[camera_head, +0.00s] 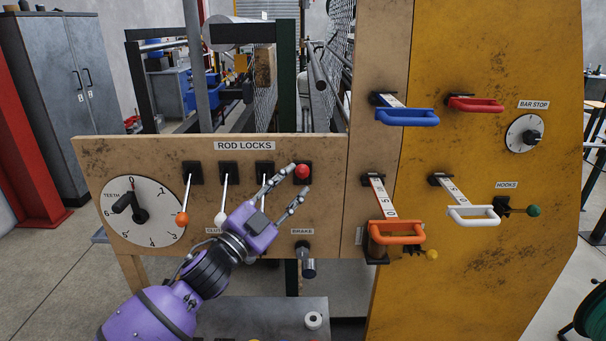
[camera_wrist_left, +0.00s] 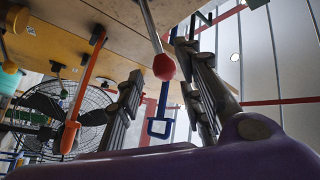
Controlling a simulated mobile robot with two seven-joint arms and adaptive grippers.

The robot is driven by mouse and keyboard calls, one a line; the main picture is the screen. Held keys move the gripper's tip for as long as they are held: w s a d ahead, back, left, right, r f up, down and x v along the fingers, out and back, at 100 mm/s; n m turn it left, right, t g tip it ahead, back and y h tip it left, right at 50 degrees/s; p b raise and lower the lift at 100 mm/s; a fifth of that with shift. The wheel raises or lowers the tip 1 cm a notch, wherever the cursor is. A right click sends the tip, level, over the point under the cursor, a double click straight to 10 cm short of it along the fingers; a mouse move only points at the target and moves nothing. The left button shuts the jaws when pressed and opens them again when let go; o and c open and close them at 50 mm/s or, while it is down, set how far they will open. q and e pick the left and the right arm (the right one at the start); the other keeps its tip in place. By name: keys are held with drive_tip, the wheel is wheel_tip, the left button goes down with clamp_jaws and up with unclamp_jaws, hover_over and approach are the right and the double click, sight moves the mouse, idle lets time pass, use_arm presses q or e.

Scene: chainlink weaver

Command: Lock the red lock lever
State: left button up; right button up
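The red lock lever (camera_head: 302,171) is at the right end of the row under the ROD LOCKS label. Its red ball knob points out toward the head camera, and its shaft is hidden behind the knob there. My purple left gripper (camera_head: 293,184) is open, with its fingers reaching up to just below and left of the knob. In the left wrist view the red knob (camera_wrist_left: 164,67) hangs on its metal shaft between the two spread fingers (camera_wrist_left: 160,82). I cannot tell whether either finger touches it. My right gripper is not in view.
Left of it, an orange-tipped lever (camera_head: 182,218) and a white-tipped lever (camera_head: 221,218) hang down. Another lever's lower end is hidden by my gripper. The BRAKE knob (camera_head: 307,268) is below. Blue (camera_head: 407,117), red (camera_head: 475,104), orange (camera_head: 397,234) and white (camera_head: 473,215) handles stick out at right.

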sight(303, 174)
use_arm(q)
drive_tip(key=x, duration=0.5)
clamp_jaws()
